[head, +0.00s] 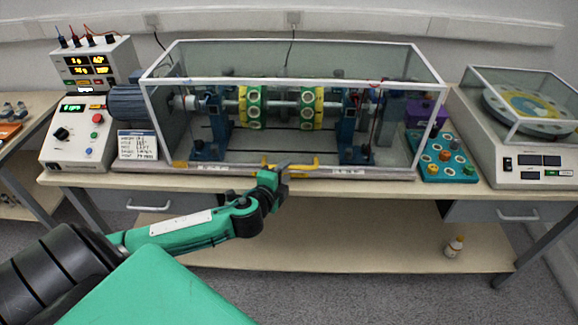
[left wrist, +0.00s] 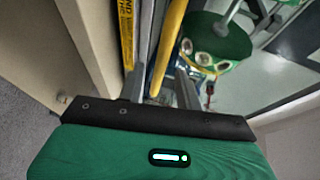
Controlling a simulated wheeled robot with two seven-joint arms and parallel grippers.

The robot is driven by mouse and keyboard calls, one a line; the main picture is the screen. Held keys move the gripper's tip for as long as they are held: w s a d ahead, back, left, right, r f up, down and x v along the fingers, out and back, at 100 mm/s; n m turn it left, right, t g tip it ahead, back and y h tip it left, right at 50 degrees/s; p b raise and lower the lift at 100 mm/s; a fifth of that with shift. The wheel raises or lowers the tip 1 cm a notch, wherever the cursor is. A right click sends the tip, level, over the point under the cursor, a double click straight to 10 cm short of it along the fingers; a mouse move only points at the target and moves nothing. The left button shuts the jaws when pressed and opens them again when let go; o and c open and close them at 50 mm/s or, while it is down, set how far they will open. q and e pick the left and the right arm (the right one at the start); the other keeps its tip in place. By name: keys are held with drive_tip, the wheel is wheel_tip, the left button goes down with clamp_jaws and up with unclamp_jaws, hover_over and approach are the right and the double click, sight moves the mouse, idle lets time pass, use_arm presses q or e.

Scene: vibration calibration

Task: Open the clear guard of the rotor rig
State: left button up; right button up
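The clear guard (head: 300,62) is a box with a white frame, and it stands closed over the rotor rig. Inside, the rotor's green and yellow discs (head: 252,108) sit on a shaft between blue supports. A yellow handle (head: 300,166) runs along the guard's lower front edge. My left gripper (head: 274,172) is at the handle's left part. In the left wrist view the yellow handle (left wrist: 168,50) passes between the two grey fingers, which look apart, with a gap beside it. Firm contact does not show. My right gripper is not in view.
Control units with lit displays (head: 90,65) and a motor (head: 128,103) stand left of the guard. A small label card (head: 137,145) leans there. A teal tray of knobs (head: 443,155) and a covered turntable unit (head: 525,120) are right.

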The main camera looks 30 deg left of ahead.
use_arm(q)
drive_tip(key=shift+x, duration=1.8)
clamp_jaws()
